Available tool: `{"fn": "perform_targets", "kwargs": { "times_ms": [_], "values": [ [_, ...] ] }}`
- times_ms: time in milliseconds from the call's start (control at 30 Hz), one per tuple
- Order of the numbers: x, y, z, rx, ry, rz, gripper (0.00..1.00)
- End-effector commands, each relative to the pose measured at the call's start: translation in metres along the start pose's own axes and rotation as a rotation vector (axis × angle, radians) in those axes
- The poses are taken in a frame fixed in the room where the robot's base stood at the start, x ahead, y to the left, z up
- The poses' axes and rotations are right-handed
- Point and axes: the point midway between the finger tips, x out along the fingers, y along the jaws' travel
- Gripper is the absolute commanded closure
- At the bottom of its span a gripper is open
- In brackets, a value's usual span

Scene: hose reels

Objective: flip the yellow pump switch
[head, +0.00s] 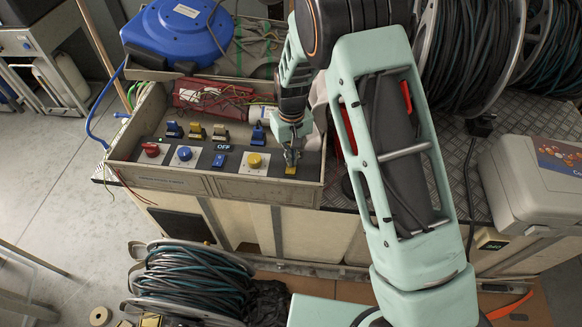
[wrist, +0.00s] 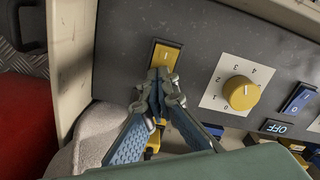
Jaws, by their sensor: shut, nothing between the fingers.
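The yellow pump switch (head: 291,170) is a rocker at the right end of the dark control panel in the head view. In the wrist view, the yellow switch (wrist: 168,52) sits in a dark panel with a small line mark on its face. My gripper (head: 291,157) is over the panel, pointing down at the switch. In the wrist view, my gripper (wrist: 160,76) is shut and empty, its tips together at the switch's lower edge. The tips cover part of that edge, and I cannot tell whether they touch it.
A yellow knob (wrist: 241,93) on a white numbered plate is beside the switch. A blue rocker (wrist: 298,98) and an OFF label (wrist: 277,128) lie beyond it. The panel sits inside a walled box (head: 180,180). Red (head: 151,149) and blue (head: 184,153) knobs are farther left.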

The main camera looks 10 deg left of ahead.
Motion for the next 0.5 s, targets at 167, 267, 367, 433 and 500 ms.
{"fn": "perform_targets", "kwargs": {
  "times_ms": [167,267,367,433,500],
  "values": [
    [-0.002,0.0,0.001,0.0,-0.002,0.0,1.0],
    [-0.009,0.0,0.001,0.0,-0.001,0.0,1.0],
    [-0.017,0.0,0.001,0.0,-0.001,0.0,1.0],
    [-0.023,0.0,0.001,0.0,-0.001,0.0,1.0],
    [-0.029,0.0,0.001,0.0,-0.001,0.0,1.0]
  ]
}}
